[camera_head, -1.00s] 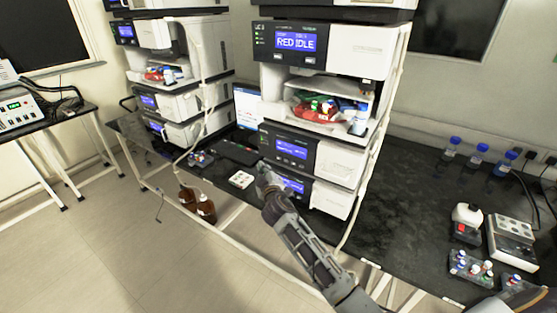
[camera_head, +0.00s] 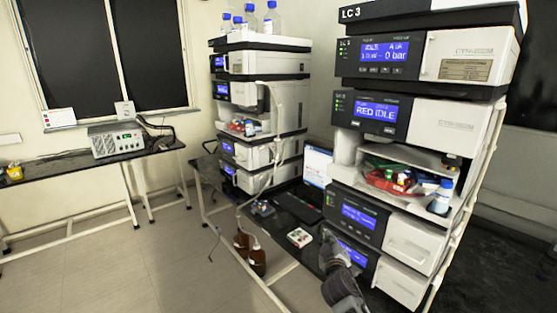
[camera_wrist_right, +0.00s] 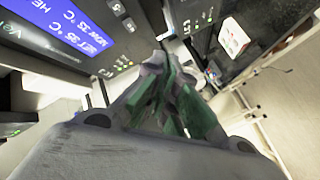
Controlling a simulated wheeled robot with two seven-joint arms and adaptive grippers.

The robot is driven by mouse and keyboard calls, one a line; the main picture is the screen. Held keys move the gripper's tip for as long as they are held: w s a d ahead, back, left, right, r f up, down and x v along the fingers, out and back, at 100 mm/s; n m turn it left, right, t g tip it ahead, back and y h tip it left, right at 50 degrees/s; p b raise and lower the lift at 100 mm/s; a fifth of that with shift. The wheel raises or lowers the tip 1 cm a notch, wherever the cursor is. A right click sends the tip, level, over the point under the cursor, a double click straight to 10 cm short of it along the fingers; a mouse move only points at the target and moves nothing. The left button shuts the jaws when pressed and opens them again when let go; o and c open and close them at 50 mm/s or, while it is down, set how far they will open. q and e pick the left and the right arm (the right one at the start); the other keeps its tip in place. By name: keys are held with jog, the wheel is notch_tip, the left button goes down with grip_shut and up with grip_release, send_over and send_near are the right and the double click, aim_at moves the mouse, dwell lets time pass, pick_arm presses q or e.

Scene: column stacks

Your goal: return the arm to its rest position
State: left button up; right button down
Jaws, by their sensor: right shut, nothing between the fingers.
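My right gripper (camera_head: 332,244) shows at the lower middle of the head view, in front of the lowest modules of the near stack. Its forearm comes up from the bottom edge. In the right wrist view its fingers (camera_wrist_right: 168,62) are together with nothing between them. A module with a blue display (camera_wrist_right: 75,25) is close at the left there. My left gripper is not in view.
The near instrument stack (camera_head: 455,122) stands beside my right arm, with a shelf of bottles and a red tray (camera_head: 390,183). A small white box (camera_head: 299,237) lies on the bench left of the gripper. Brown bottles (camera_head: 257,258) stand low at the left. Open floor (camera_head: 130,270) lies farther left.

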jog(key=s+d+f+m+g+y, duration=0.15)
jog(key=s+f+g, duration=0.25)
jog(key=s, duration=0.9)
jog(key=s+f+m+g, duration=0.2)
jog(key=s+f+g, duration=0.2)
jog(key=s, duration=0.9)
jog(key=s+f+m+g+y, duration=0.15)
jog(key=s+f+g, duration=0.35)
jog(key=s, duration=0.7)
notch_tip(320, 180, down, 32)
jog(key=s+g, duration=0.1)
jog(key=s, duration=0.2)
jog(key=s+d+f, duration=0.2)
jog(key=s+f, duration=0.8)
jog(key=s, duration=0.1)
jog(key=s+d+f+g, duration=0.1)
jog(key=s+d+f, duration=0.1)
jog(key=s+f, duration=0.8)
jog(key=shift+s+d+f+h, duration=0.3)
jog(key=shift+s+d+h, duration=0.1)
jog(key=shift+s, duration=0.15)
jog(key=shift+w, duration=0.1)
